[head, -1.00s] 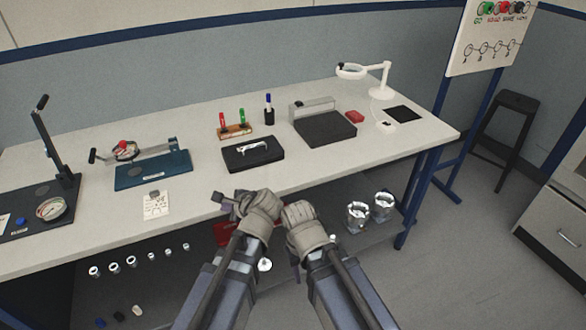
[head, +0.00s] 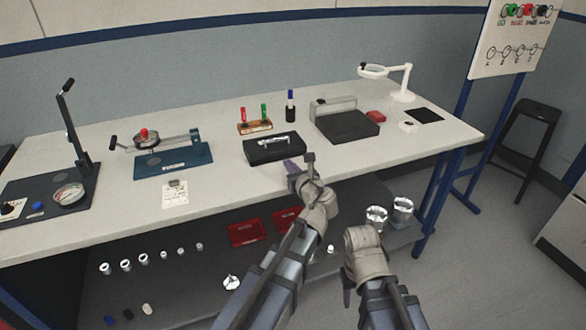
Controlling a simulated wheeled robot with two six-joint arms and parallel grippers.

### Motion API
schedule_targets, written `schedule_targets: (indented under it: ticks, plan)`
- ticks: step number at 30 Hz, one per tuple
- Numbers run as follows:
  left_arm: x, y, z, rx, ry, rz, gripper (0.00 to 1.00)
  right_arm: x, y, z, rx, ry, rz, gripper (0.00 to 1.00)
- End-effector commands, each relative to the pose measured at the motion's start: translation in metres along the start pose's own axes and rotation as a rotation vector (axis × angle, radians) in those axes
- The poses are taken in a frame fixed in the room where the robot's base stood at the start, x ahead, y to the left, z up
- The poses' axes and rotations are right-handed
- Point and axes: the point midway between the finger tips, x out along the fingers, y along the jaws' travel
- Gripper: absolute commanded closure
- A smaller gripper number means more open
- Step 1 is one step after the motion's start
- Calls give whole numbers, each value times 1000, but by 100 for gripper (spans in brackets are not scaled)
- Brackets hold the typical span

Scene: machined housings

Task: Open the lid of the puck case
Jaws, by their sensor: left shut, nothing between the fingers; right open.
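A flat black case (head: 262,153) with a silver piece on its top lies shut near the front edge of the table; it looks like the puck case. My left gripper (head: 299,170) is shut and empty, just in front of the case's right end at the table edge, apart from it as far as I can tell. My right gripper (head: 348,290) is lower down, in front of the table and off to the right. It is open and empty, its fingers partly hidden by its own wrist.
On the white table (head: 225,215), a blue fixture (head: 175,163) and a paper note (head: 175,194) lie left of the case. A marker stand (head: 254,128) is behind it, a dark grey block (head: 350,127) to its right. Red trays (head: 247,233) and metal parts (head: 377,217) sit on the lower shelf.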

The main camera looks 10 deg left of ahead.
Motion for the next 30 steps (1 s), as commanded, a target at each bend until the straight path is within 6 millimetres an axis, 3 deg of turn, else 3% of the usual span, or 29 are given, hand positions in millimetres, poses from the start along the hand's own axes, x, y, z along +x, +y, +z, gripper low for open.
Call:
schedule_targets:
  ticks: [3,9,16,30]
  plan:
    - [30,-2,-2,-3,1,4,100,7,-1,0,0,0,0,50]
    - [64,-1,5,-1,1,2,100,8,-1,0,0,0,0,50]
    - [80,0,25,-2,1,1,100,-9,1,1,0,0,0,50]
    - [85,0,28,-2,1,0,100,-11,1,1,0,0,0,50]
